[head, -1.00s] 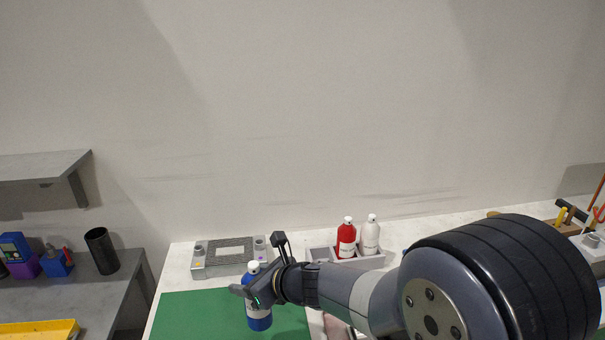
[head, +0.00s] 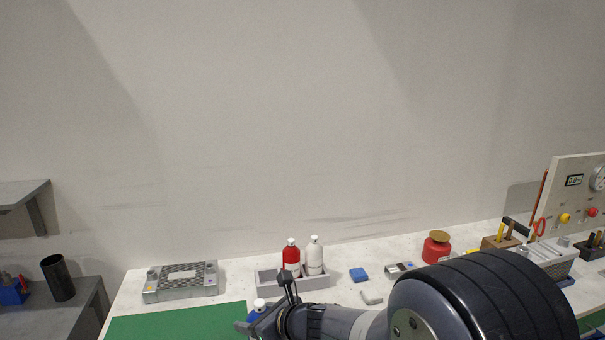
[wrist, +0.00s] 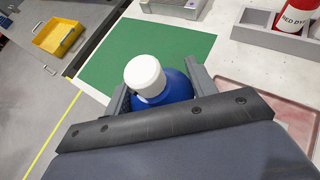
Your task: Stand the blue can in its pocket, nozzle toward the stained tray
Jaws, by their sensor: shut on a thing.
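The blue can (wrist: 171,92) with a white cap (wrist: 145,75) is between the jaws of my gripper (wrist: 160,88), which is shut on it. The can looks roughly upright; which way its nozzle points I cannot tell. In the head view only the top of the can (head: 259,304) shows at the bottom edge, beside my gripper (head: 250,326). The grey rack (head: 307,284) behind holds a red bottle (head: 291,256) and a white bottle (head: 315,256); its left pocket (head: 266,275) looks empty. A pink-stained tray (wrist: 293,112) lies right of my gripper in the wrist view.
A green mat (head: 180,323) lies at left, with a metal fixture (head: 180,285) behind it. A blue block (head: 358,274), a small grey piece (head: 371,297) and a red container (head: 437,249) stand right of the rack. My arm hides the front right of the bench.

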